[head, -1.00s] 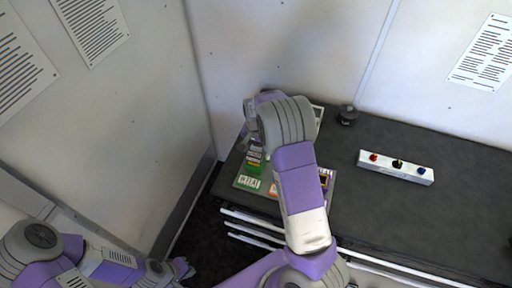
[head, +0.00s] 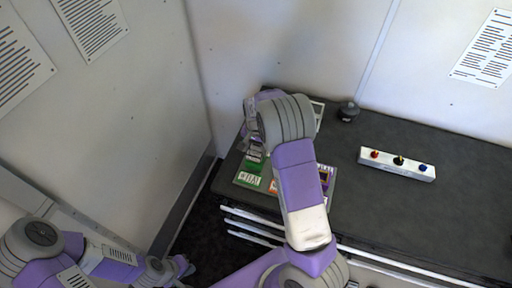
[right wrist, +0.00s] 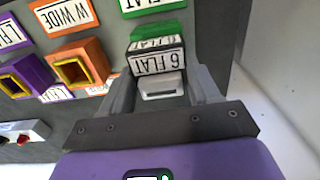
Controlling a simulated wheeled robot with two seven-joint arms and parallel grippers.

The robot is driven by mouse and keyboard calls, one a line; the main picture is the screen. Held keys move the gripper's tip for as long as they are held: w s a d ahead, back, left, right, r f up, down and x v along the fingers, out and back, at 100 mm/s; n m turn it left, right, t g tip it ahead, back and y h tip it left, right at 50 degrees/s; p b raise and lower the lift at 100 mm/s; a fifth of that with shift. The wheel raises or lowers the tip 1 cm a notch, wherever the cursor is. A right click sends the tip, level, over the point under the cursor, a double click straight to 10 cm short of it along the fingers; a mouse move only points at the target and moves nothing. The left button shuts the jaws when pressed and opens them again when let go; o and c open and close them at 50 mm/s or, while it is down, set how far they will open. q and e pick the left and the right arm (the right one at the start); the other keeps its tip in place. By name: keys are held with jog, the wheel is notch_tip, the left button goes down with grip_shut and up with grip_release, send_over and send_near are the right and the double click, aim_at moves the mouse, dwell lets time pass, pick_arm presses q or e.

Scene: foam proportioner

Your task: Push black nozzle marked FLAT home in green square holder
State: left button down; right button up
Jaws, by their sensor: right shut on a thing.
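My right gripper (right wrist: 163,88) is shut on the black nozzle (right wrist: 156,62), whose white label reads 6 FLAT. In the right wrist view the nozzle is at the green square holder (right wrist: 158,32), whose green wall shows just beyond it. How deep the nozzle sits is hidden. A green FLAT plate (right wrist: 140,5) lies beside the holder.
An orange holder (right wrist: 72,68) with a W.WIDE plate (right wrist: 64,14) and a purple holder (right wrist: 24,78) stand beside the green one. A white box with coloured knobs (head: 397,164) and a black knob-like part (head: 348,111) are on the dark bench (head: 420,215). Walls rise close at left and back.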

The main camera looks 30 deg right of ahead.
jog(key=shift+f+b, duration=0.35)
jog(key=shift+f, duration=0.15)
dwell(0.4)
jog(key=o, duration=1.3)
jog(key=shift+o, duration=0.2)
jog(key=shift+r, duration=0.1)
jog(key=shift+r+p, duration=2.4)
jog(key=shift+r, duration=0.6)
